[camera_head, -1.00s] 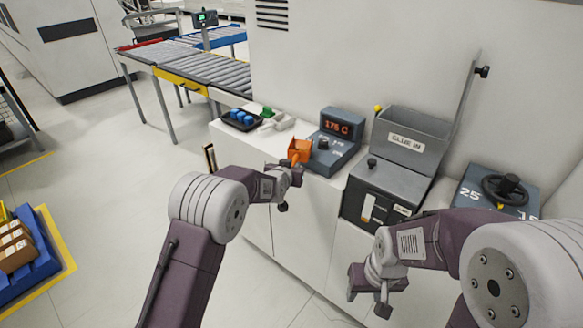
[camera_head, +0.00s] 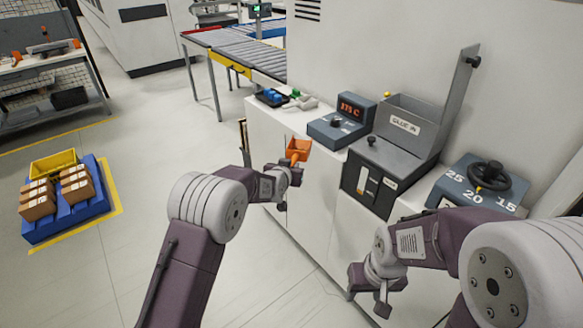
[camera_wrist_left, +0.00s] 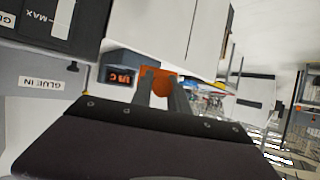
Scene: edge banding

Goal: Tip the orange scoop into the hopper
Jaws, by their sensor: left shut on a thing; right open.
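The orange scoop (camera_head: 298,149) is held upright by my left gripper (camera_head: 292,170), which is shut on it. It appears in front of the counter's near edge, left of the hopper. In the left wrist view the orange scoop (camera_wrist_left: 162,82) shows between the finger tips (camera_wrist_left: 162,95); its contents cannot be made out. The hopper is a grey open-topped bin (camera_head: 405,122) labelled "GLUE IN", at the back of the counter, well apart from the scoop. It also shows in the left wrist view (camera_wrist_left: 38,98). My right gripper (camera_head: 372,298) is open and empty, low in front of the counter.
A control box with a red temperature display (camera_head: 353,107) stands between scoop and hopper. A black tray with blue pieces (camera_head: 270,98) lies at the counter's left end. A handwheel unit (camera_head: 480,185) stands right of the hopper.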

